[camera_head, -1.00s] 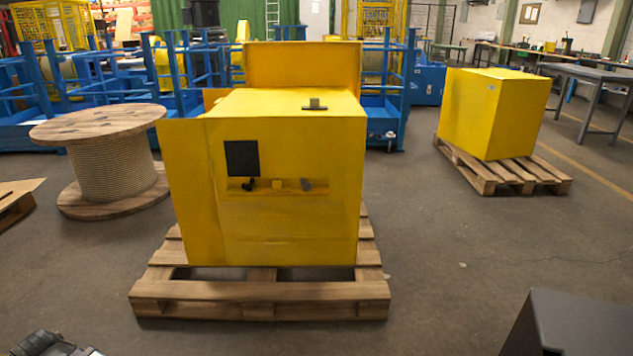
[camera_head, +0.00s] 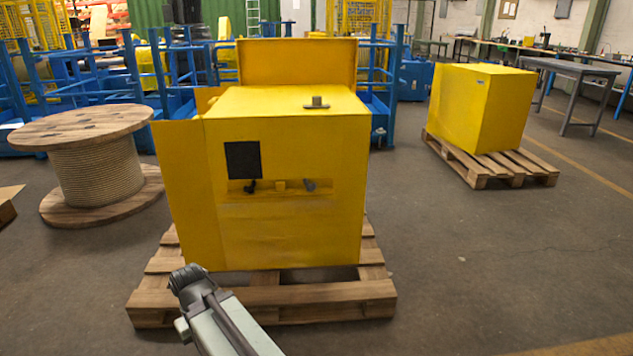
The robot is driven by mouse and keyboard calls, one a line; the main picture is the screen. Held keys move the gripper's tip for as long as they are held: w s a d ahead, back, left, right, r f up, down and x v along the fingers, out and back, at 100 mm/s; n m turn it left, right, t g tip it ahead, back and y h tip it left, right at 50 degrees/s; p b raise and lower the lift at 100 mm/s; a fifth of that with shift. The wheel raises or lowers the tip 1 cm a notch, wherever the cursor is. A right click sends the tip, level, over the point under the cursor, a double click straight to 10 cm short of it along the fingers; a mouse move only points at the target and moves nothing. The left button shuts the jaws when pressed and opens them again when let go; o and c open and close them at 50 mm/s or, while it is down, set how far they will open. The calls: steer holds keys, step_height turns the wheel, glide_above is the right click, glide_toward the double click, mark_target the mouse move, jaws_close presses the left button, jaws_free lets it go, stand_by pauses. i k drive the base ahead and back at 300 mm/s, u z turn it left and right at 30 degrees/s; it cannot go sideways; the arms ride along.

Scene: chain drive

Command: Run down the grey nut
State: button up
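A yellow machine housing (camera_head: 285,235) stands on a wooden pallet (camera_head: 340,300) in the middle of the view. Its front has a shallow recess with a small grey piece (camera_head: 310,185) at the right, which may be the grey nut; it is too small to be sure. A small yellow block (camera_head: 280,185) sits in the middle of the recess and a dark piece (camera_head: 249,187) at its left. My gripper (camera_head: 190,280) is at the lower left, in front of the pallet in the picture and below the recess, apart from the grey piece. Its fingers cannot be made out.
A dark square panel (camera_head: 243,160) is on the housing front, above the recess. A dark knob (camera_head: 316,102) sits on top. A wooden cable spool (camera_head: 97,170) stands left. A yellow box (camera_head: 480,105) on another pallet stands right. The floor between is clear.

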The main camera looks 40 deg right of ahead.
mark_target(310, 187)
steer(key=z, duration=0.1)
steer(key=i, duration=0.95)
